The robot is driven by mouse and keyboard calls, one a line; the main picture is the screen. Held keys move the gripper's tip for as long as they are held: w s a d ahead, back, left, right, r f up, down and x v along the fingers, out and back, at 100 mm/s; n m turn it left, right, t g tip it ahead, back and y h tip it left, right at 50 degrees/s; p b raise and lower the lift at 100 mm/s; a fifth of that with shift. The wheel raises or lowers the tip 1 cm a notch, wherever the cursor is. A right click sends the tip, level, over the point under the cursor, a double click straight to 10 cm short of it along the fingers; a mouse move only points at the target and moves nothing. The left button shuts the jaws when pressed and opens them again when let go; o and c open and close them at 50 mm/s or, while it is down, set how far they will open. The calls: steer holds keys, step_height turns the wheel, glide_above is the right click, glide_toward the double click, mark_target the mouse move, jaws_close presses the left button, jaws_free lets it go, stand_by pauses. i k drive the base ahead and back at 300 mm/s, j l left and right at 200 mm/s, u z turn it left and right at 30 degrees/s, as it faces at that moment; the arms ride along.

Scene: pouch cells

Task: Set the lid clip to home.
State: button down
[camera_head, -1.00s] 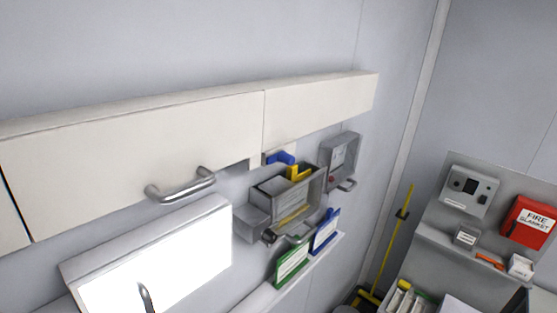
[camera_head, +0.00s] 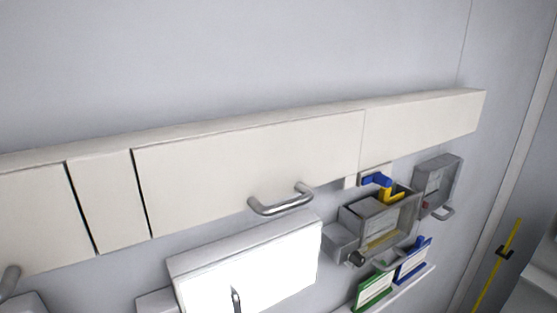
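A grey open-fronted box (camera_head: 344,218) is fixed to the wall at the right, under the cream cabinets. A blue lever-like part (camera_head: 375,179) and a yellow angled part (camera_head: 392,195) sit at its top edge. A dark round knob (camera_head: 357,259) is at its lower left. I cannot tell which of these small parts, if any, is the lid clip. My gripper is not in view.
Cream wall cabinets (camera_head: 245,165) with a bar handle (camera_head: 281,203) run above a bright white panel (camera_head: 255,270). A green-framed card (camera_head: 373,291) and a blue-framed card (camera_head: 412,262) stand on a ledge. A second grey box (camera_head: 437,185) hangs further right.

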mark_target(378, 179)
steer(key=i+l+z, duration=0.55)
steer(key=i+z, duration=0.2)
